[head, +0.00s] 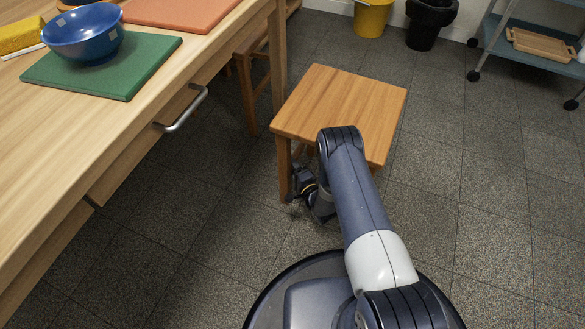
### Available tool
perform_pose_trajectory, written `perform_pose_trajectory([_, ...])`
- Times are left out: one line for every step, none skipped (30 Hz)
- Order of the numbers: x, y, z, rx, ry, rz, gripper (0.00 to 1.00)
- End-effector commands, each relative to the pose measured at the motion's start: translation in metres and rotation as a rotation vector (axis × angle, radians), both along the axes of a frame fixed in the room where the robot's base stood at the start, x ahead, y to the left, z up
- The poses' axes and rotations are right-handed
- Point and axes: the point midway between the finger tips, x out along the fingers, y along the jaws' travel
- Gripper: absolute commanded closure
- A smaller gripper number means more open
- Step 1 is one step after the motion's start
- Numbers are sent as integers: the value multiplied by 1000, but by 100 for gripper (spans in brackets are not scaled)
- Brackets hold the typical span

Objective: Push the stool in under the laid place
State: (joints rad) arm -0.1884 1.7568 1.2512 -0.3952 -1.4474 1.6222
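A square wooden stool (345,100) stands upright on the floor, to the right of the wooden table (150,110) and clear of its edge. On the table a blue bowl (85,35) sits on a green mat (140,68). An orange mat (190,10) lies farther back, its far part cut off by the picture. My gripper (302,190) is low, next to the stool's near left leg (284,165). My forearm hides part of the seat's near edge and the area below. Whether the fingers are open or touch the leg cannot be seen.
Another wooden stool (252,85) is partly under the table. The table has a drawer handle (187,108) sticking out and a leg (277,60) near the stool. A yellow bin (372,18), a black bin (428,22) and a trolley (530,35) stand behind. Floor at right is clear.

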Motion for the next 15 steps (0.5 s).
perform_pose_trajectory([0,0,0,0,0,0,49])
perform_pose_trajectory([0,0,0,0,0,0,51])
perform_pose_trajectory([0,0,0,0,0,0,55])
perform_pose_trajectory([0,0,0,0,0,0,57])
perform_pose_trajectory([0,0,0,0,0,0,60])
perform_pose_trajectory([0,0,0,0,0,0,63])
perform_pose_trajectory([0,0,0,0,0,0,65])
perform_pose_trajectory([0,0,0,0,0,0,68])
perform_pose_trajectory([0,0,0,0,0,0,71])
perform_pose_trajectory([0,0,0,0,0,0,73])
perform_pose_trajectory([0,0,0,0,0,0,76])
perform_pose_trajectory([0,0,0,0,0,0,79])
perform_pose_trajectory([0,0,0,0,0,0,82])
perform_pose_trajectory([0,0,0,0,0,0,84])
perform_pose_trajectory([0,0,0,0,0,0,87])
